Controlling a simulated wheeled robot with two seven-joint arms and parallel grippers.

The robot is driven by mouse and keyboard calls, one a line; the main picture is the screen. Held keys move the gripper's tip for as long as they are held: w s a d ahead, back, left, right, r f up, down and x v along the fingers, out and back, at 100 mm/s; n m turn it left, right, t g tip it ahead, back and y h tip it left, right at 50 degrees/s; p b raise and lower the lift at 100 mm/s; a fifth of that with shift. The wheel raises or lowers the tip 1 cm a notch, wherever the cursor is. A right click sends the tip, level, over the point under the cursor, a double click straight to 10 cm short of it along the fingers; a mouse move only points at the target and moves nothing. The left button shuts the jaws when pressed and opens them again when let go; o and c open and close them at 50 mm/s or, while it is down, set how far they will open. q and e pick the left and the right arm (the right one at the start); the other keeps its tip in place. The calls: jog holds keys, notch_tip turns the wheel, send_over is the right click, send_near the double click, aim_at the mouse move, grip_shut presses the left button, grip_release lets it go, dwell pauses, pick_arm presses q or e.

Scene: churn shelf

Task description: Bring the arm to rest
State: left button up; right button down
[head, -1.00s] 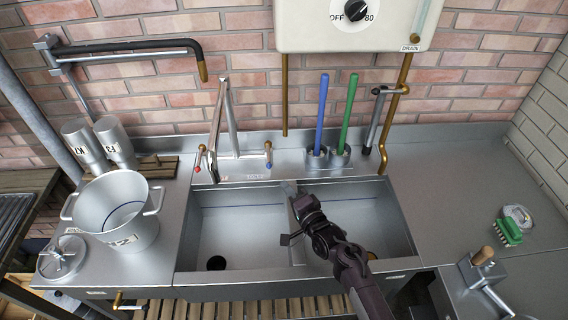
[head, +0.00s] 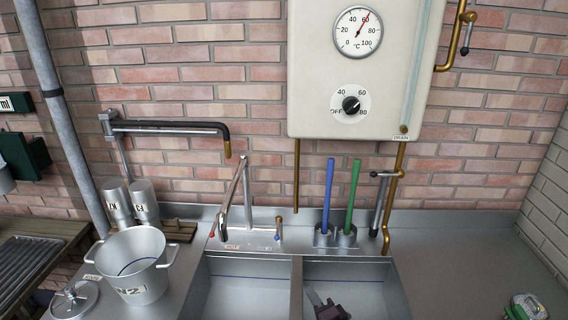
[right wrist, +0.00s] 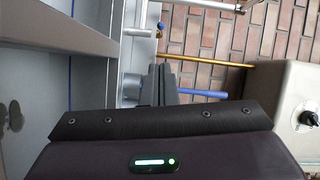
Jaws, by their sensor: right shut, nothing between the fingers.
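My right gripper (head: 312,296) shows at the bottom edge of the head view, over the right sink basin (head: 350,272) and just right of the divider (head: 296,290). It is shut and empty. Only its dark end is in that view; the rest of the arm is cut off below. In the right wrist view its closed fingers (right wrist: 166,86) stick out past the dark housing, with nothing held. My left gripper is not in view.
A mixer tap (head: 247,195) stands behind the basins. Blue (head: 328,185) and green (head: 353,185) handles stand upright in holders. A white boiler (head: 310,60) hangs above. A pot (head: 135,262) stands left; the right counter (head: 450,245) is mostly clear.

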jog(key=s+d+r+n+g+h, duration=0.2)
jog(key=s+d+n+g, duration=0.2)
jog(key=s, duration=0.6)
jog(key=s+d+r+n+g+h, duration=0.3)
jog(key=s+d+n+g, duration=0.15)
jog(key=s, duration=0.45)
jog(key=s+d+r+n+g+h, duration=0.2)
jog(key=s+d+n+g, duration=0.25)
jog(key=s, duration=0.55)
notch_tip(320, 180, down, 34)
jog(key=s+b, duration=0.1)
jog(key=b, duration=0.3)
pick_arm(q)
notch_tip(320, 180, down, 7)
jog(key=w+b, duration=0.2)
jog(key=b, duration=0.1)
pick_arm(e)
jog(key=s+d+f+g, duration=0.1)
jog(key=s+d+f, duration=0.1)
jog(key=s+f, duration=1.8)
jog(key=shift+d+f+g, duration=0.4)
jog(key=shift+f, duration=0.5)
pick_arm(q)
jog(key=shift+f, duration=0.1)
